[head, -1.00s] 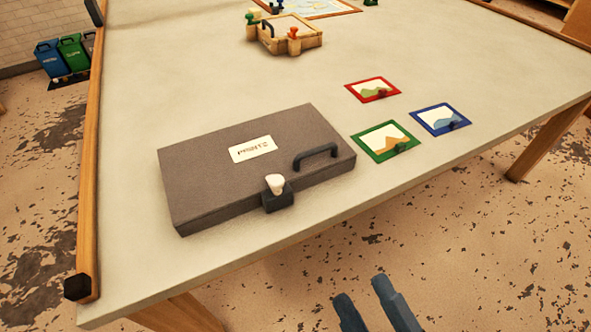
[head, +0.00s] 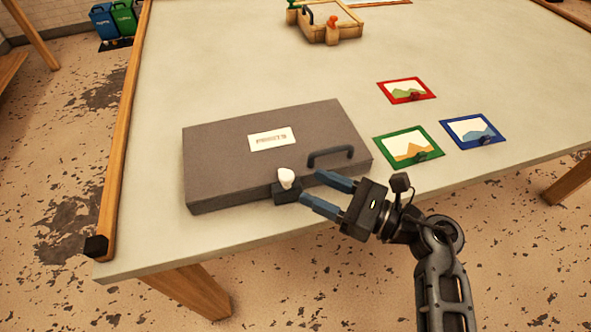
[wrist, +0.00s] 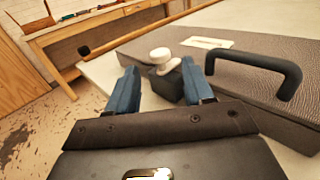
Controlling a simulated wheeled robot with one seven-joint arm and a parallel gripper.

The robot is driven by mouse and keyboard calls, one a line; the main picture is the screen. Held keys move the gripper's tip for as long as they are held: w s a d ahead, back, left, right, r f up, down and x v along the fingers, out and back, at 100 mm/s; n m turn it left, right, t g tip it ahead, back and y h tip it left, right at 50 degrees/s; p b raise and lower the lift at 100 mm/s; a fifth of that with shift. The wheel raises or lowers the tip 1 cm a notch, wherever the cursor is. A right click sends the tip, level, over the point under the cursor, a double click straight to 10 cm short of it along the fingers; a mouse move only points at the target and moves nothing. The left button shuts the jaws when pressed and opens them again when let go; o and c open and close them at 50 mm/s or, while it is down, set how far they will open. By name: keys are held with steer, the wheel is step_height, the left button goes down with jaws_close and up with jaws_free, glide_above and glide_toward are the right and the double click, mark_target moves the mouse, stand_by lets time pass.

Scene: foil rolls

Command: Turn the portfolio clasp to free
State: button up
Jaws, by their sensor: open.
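The portfolio (head: 230,155) is a flat grey-brown case lying shut on the table, with a white label (head: 271,139) and a dark handle (head: 331,157). Its clasp is a white knob (head: 286,177) on a dark block (head: 286,193) at the front edge. My gripper (head: 308,187) is open, just right of the clasp, its blue fingers pointing at it. In the wrist view the white knob (wrist: 164,58) stands ahead between the two fingertips, and the fingers do not appear to touch it. The handle (wrist: 262,70) is right of the fingers there.
Red (head: 406,90), green (head: 408,147) and blue (head: 470,131) framed picture cards lie right of the portfolio. A wooden tray (head: 326,30) stands at the back. A wooden rail (head: 126,120) runs along the table's left edge. The table between is clear.

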mark_target(286, 175)
steer(key=p+x, duration=0.1)
steer(key=x, duration=0.6)
steer(key=shift+w+a, duration=0.1)
steer(key=shift+a, duration=0.15)
steer(key=c, duration=0.9)
